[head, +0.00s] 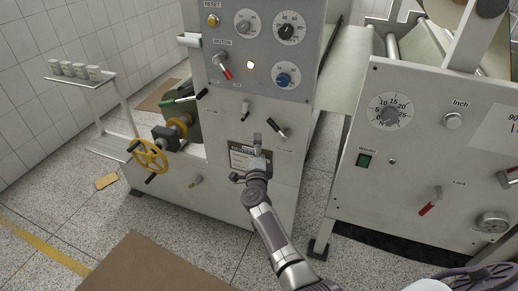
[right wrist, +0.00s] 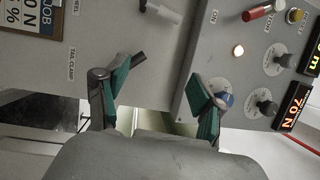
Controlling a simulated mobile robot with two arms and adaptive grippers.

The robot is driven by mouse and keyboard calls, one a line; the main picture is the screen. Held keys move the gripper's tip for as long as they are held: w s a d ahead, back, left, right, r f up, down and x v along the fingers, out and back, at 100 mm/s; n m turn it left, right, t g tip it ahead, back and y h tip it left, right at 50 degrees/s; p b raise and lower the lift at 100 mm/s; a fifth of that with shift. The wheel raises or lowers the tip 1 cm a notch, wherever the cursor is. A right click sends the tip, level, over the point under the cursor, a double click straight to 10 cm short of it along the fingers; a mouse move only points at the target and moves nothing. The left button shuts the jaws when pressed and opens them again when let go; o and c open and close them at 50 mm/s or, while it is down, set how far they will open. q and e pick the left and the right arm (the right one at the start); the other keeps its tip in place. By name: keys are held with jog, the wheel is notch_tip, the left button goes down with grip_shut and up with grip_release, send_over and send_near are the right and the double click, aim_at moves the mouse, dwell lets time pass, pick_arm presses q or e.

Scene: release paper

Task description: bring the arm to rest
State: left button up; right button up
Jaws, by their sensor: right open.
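My right arm (head: 270,235) reaches up from the bottom of the head view towards the front panel of the grey machine (head: 225,185). My right gripper (head: 257,158) is in front of the panel, over a framed job card (head: 238,158) that it partly covers. In the right wrist view my right gripper (right wrist: 158,100) has its two green-padded fingers spread wide, with nothing held between them. I cannot tell how far the fingertips are from the panel. My left gripper is not in view.
Near the gripper are a black-tipped lever (head: 278,130) and a smaller lever (head: 245,108). Above are a red-handled lever (head: 224,69), a lit lamp (head: 250,65) and a blue knob (head: 285,76). A yellow handwheel (head: 149,156) is at left. A second machine (head: 415,165) stands at right.

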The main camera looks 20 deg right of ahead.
jog(key=shift+s+f, duration=0.1)
jog(key=shift+f, duration=0.3)
jog(key=s+a+f+n+g+y, duration=0.25)
jog(key=s+f+n, duration=0.35)
jog(key=f, duration=0.5)
jog(key=s+a+f+n+g+y, duration=0.2)
jog(key=s+f+n+y, duration=0.15)
jog(key=s+f, duration=0.6)
jog(key=s+a+f+n+g+y, duration=0.25)
jog(key=s+f+n, duration=0.3)
jog(key=f, duration=0.65)
jog(key=s+d+f+n+g, duration=0.1)
jog(key=s+f+n+g, duration=0.2)
jog(key=s, duration=1)
jog(key=s+d+f+n+g, duration=0.1)
jog(key=s+f+n+g, duration=0.2)
jog(key=s+f, duration=0.5)
jog(key=s+d+f+n+g+h, duration=0.1)
jog(key=s+f+n+g, duration=0.2)
jog(key=s, duration=1.7)
notch_tip(320, 180, down, 3)
jog(key=shift+d+r+n, duration=0.1)
jog(key=shift+d+n, duration=0.2)
jog(key=shift+n, duration=0.4)
jog(key=shift+w, duration=0.1)
